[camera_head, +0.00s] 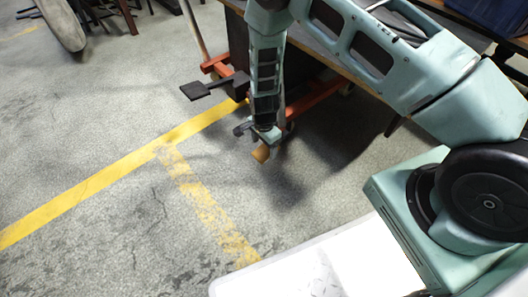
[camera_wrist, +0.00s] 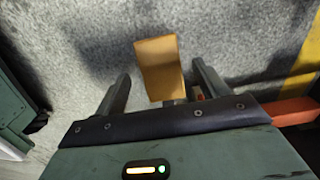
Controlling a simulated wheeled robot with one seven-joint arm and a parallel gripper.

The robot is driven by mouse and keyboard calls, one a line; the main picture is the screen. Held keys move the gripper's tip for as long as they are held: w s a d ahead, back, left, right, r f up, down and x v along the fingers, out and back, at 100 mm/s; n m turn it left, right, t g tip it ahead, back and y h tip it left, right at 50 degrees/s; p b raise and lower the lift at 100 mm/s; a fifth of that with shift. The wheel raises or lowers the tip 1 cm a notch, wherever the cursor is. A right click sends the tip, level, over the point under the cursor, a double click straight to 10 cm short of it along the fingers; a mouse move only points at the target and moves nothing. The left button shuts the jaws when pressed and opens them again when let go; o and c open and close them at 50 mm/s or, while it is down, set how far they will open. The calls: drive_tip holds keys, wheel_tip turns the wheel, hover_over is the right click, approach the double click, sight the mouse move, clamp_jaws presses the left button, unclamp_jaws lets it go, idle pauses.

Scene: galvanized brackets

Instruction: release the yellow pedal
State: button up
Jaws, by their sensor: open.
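The yellow pedal (camera_wrist: 160,68) is an orange-yellow plate, seen between my two fingers in the wrist view. Clear gaps show on both sides of it. In the head view the pedal (camera_head: 261,153) shows small at the end of my arm, low over the floor. My gripper (camera_head: 264,136) is open around the pedal. The fingers stand apart in the wrist view (camera_wrist: 162,74), one to each side, and neither appears to touch it. The pedal's lower mount is partly hidden behind the gripper's front edge.
A black pedal (camera_head: 214,86) sticks out left of my arm. A red-orange frame (camera_head: 318,97) lies under the workbench (camera_head: 340,62), close to my arm; a red-orange bar (camera_wrist: 292,112) shows in the wrist view. Open concrete floor with yellow lines (camera_head: 115,175) lies left.

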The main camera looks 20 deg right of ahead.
drive_tip(key=shift+f, duration=0.95)
drive_tip(key=c, duration=1.4)
drive_tip(key=shift+d+r+y+p, duration=0.1)
drive_tip(key=shift+r+y+p, duration=0.25)
drive_tip(key=shift+r, duration=0.1)
drive_tip(key=shift+r+y, duration=0.15)
drive_tip(key=shift+y, duration=0.1)
